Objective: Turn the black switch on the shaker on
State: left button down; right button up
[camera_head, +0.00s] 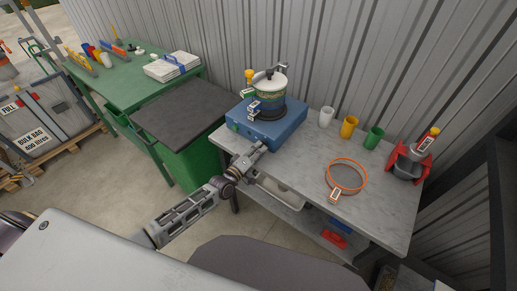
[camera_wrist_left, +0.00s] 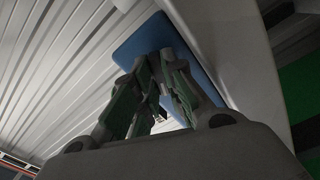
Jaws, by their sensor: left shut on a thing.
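The shaker (camera_head: 283,132) is a blue box on the left end of the grey table, with a stack of round sieves (camera_head: 270,88) on top. The shaker also shows as a blue panel in the left wrist view (camera_wrist_left: 135,42). My left gripper (camera_head: 262,146) is at the front face of the shaker. Its fingers (camera_wrist_left: 160,62) are closed together against the blue panel in the wrist view. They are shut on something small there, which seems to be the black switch. The switch itself is hidden by the fingers, so its position cannot be read. My right gripper is not in view.
On the table (camera_head: 300,165) stand a white cup (camera_head: 326,117), a yellow cup (camera_head: 349,127) and a green cup (camera_head: 373,138). A green bin (camera_head: 190,158) with a dark lid is at the left.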

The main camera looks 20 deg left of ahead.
pick_arm(q)
jog(key=m+p, duration=0.1)
jog(key=m, duration=0.2)
jog(key=shift+m, duration=0.4)
jog(key=m+p, duration=0.1)
jog(key=m, duration=0.3)
jog(key=shift+m, duration=0.3)
jog(key=m+p, duration=0.1)
jog(key=m, duration=0.4)
jog(key=shift+f, duration=0.1)
jog(key=c, duration=1.5)
grip_release()
